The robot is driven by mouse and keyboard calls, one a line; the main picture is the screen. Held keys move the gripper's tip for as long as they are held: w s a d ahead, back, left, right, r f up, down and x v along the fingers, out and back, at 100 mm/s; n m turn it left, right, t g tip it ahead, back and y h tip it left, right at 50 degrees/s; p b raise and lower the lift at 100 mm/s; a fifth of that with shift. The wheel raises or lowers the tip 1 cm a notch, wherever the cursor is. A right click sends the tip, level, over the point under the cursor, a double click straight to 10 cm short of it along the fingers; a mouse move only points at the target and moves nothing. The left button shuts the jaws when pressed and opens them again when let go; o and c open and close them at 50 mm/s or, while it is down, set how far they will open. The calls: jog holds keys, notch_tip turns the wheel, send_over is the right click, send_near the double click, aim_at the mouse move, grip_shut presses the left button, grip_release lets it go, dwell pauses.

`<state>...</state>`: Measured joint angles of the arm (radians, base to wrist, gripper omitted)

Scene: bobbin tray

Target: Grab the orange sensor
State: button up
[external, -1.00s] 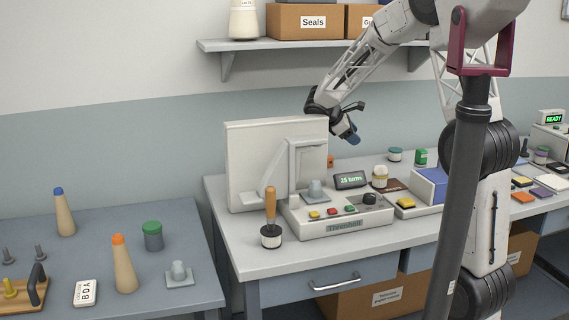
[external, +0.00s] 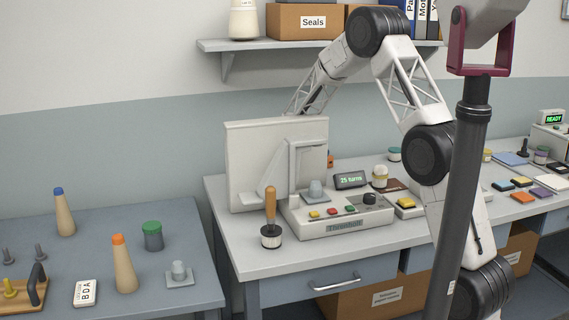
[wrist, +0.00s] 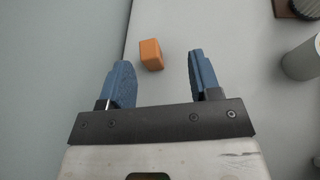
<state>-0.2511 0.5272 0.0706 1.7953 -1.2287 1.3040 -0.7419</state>
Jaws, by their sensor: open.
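The orange sensor (wrist: 151,54) is a small orange block with rounded edges. In the wrist view it lies on a pale grey surface, just beyond my fingertips and nearer the left finger. A small bit of orange, likely the same sensor (external: 330,161), shows at the right edge of the upright panel in the external view. My gripper (wrist: 160,64) is open, with two blue fingers apart and nothing between them. In the external view my gripper is hidden behind the panel.
The white upright panel (external: 260,160) stands between the external camera and my gripper. In the wrist view a grey cylinder (wrist: 303,60) and a dark round object (wrist: 305,8) are at the right.

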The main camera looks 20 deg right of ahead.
aim_at(330, 156)
jog(key=shift+w+a+f+n, duration=0.3)
jog(key=shift+w+a+f, duration=0.15)
jog(key=shift+w+f, duration=0.35)
jog(key=shift+d, duration=0.1)
jog(key=shift+x, duration=1.2)
jog(key=shift+x, duration=2.6)
jog(key=shift+w, duration=0.1)
jog(key=c, duration=1)
jog(key=shift+r, duration=0.1)
